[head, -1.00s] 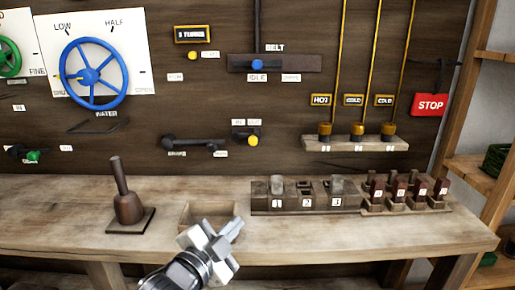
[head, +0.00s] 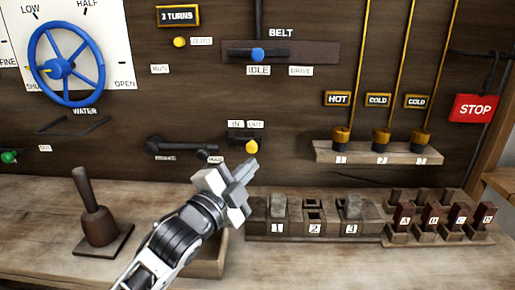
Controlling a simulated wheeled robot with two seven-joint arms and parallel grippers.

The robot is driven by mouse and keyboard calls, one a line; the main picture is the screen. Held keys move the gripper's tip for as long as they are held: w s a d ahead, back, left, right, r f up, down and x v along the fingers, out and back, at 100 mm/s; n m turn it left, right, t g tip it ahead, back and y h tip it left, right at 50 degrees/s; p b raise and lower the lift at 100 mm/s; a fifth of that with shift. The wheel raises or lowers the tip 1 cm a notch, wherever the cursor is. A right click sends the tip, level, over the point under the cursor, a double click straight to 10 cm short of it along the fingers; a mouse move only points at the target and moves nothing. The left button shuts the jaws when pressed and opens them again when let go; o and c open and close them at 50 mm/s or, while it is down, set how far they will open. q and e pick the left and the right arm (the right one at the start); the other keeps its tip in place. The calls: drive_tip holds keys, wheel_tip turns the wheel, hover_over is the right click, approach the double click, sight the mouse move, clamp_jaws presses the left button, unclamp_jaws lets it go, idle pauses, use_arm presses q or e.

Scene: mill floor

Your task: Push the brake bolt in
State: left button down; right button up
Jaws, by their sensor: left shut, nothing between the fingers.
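A small bolt with a yellow knob (head: 251,147) sits on a dark plate on the wall, under the labels IN and OUT. The knob is at the right, below OUT. A dark brake lever (head: 182,148) lies to its left, with the labels BRAKE and HOLD below it. My left gripper (head: 247,169) is shut and empty. Its fingertips are just below the yellow knob in the picture; I cannot tell whether they touch it. My right gripper is not in view.
A wooden handle on a base (head: 98,222) stands on the bench at left. My left arm partly covers an open box (head: 213,262). Blocks numbered 1 to 3 (head: 314,229) and lettered holders (head: 430,218) stand at right. A red STOP sign (head: 474,108) hangs at right.

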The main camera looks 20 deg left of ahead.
use_arm(q)
drive_tip(key=p+x, duration=0.1)
drive_tip(key=x, duration=0.9)
drive_tip(key=a, duration=0.1)
drive_tip(key=a+f, duration=0.1)
drive_tip(key=a, duration=0.1)
drive_tip(key=shift+a+f, duration=0.35)
drive_tip(key=shift+f, duration=0.05)
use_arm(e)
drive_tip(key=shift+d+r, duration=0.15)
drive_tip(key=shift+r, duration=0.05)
